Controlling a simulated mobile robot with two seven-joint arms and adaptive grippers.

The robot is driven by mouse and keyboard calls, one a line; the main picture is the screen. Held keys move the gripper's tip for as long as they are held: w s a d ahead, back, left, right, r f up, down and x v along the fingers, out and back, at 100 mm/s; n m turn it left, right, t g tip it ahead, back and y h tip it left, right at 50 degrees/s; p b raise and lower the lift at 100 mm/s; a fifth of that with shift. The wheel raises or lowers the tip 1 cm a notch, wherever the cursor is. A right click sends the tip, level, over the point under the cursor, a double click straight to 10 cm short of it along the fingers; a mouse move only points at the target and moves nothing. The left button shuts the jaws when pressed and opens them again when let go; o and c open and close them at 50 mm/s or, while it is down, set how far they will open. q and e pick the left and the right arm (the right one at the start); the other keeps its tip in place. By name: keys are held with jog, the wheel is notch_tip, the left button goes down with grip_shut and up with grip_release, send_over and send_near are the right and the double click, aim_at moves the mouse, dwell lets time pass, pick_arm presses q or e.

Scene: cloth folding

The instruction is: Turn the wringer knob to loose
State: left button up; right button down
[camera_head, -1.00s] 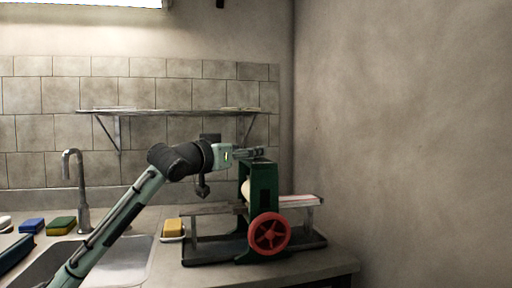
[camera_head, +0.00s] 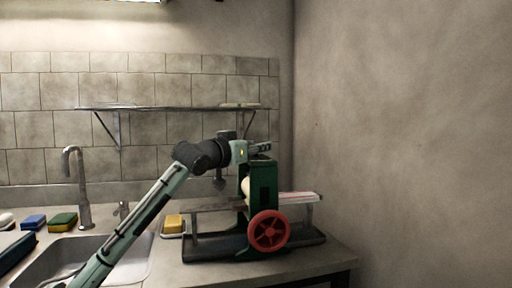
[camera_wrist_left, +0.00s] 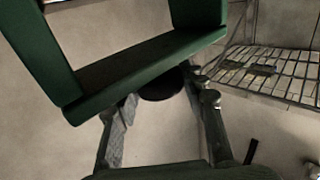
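The green-framed wringer (camera_head: 263,181) stands on the counter with a red handwheel (camera_head: 269,231) on its front side. My left gripper (camera_head: 264,148) is level with the top of the frame, pointing right. In the left wrist view the green frame (camera_wrist_left: 140,65) fills the upper left. A dark round knob (camera_wrist_left: 162,86) projects from the frame between the two spread fingers of my left gripper (camera_wrist_left: 160,98). The fingers are open around or beside the knob; I cannot tell whether they touch it. In the head view the knob is not clearly distinguishable. My right gripper is not in view.
The sink (camera_head: 72,257) and faucet (camera_head: 78,185) are at the left. A yellow sponge (camera_head: 174,221) sits beside the wringer's base. Blue (camera_head: 33,222) and green-yellow (camera_head: 63,222) sponges lie far left. A wall shelf (camera_head: 170,107) is behind my arm; a bare wall is right.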

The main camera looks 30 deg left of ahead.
pick_arm(q)
jog(key=c, duration=0.5)
